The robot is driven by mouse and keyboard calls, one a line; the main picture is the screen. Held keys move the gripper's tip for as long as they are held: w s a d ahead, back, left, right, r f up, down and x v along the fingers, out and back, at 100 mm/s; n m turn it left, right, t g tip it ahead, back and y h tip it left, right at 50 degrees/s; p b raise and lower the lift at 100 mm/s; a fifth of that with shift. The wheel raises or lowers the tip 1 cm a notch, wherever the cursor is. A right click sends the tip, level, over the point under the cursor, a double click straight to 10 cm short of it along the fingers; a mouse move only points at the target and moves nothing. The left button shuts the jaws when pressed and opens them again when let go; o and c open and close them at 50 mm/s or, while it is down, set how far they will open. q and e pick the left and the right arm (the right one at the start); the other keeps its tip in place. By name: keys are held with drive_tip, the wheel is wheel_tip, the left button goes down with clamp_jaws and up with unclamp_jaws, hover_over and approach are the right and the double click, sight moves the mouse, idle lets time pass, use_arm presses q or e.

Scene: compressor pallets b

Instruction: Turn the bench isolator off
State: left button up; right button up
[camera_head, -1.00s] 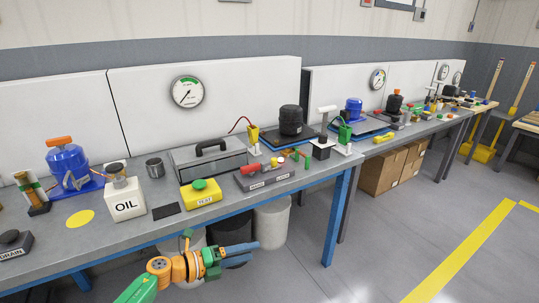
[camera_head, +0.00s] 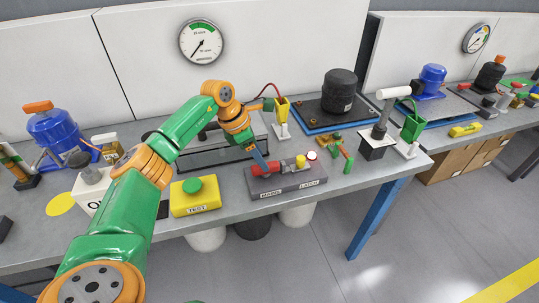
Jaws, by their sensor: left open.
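The bench isolator seems to be the low grey box (camera_head: 289,185) on the bench, with a label that seems to read MAINS at its left. My left arm reaches over the bench from the lower left. My right gripper is not in view.
A yellow box with a green button (camera_head: 193,186) stands left of the isolator. A black tank (camera_head: 339,88) stands behind.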

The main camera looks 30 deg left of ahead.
use_arm(q)
drive_tip(key=shift+x, duration=1.1)
drive_tip(key=shift+w+d+f, duration=0.15)
drive_tip(key=shift+w+f, duration=0.05)
drive_tip(key=shift+f, duration=0.3)
drive_tip(key=shift+s, duration=0.1)
clamp_jaws()
drive_tip(key=shift+r, duration=0.1)
